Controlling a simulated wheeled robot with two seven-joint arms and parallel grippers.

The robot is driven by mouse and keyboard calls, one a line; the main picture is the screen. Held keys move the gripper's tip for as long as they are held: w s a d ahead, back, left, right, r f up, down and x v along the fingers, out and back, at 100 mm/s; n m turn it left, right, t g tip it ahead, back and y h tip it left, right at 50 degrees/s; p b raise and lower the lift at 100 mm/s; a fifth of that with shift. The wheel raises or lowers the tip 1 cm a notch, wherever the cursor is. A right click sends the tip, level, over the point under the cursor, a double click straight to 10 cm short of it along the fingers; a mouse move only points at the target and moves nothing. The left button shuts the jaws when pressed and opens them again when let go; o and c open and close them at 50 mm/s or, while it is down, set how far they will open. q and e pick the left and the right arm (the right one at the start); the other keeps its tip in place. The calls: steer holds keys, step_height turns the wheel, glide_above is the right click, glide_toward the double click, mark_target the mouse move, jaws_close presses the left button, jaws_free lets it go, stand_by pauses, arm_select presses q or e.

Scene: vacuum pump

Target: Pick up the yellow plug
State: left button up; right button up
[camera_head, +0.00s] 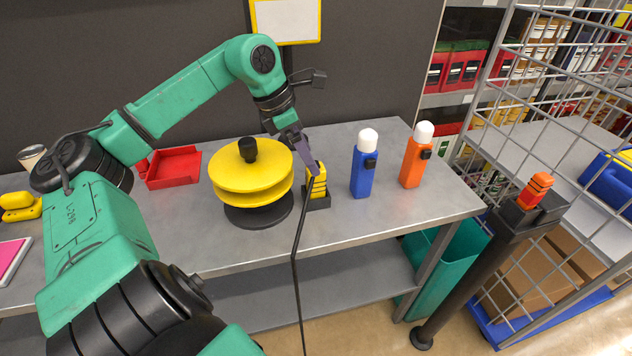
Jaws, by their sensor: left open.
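The yellow plug (319,184) stands upright in a small black holder on the grey table, right of the yellow round pump. My left gripper (311,166) is open at the plug's top, reaching down from the upper left. Its fingers overlap the plug's upper left side in the picture; I cannot tell whether they touch it. A black cable (295,255) runs down from beside the plug past the table's front edge. My right gripper is not in view.
The yellow round pump (235,181) stands close on the left. Blue (361,176) and orange (412,165) white-capped bottles stand on the right. A red tray (172,180) lies at the back left. An orange plug-like piece (536,190) sits on a dark post beside a wire cage.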

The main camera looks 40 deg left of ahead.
mark_target(321, 177)
arm_select(q)
steer(key=p+x, duration=0.4)
steer(key=x, duration=0.1)
steer(key=shift+w, duration=0.25)
steer(key=x, duration=0.3)
steer(key=shift+s, duration=0.1)
steer(key=shift+f, duration=0.25)
steer(key=c, duration=0.4)
jaws_close()
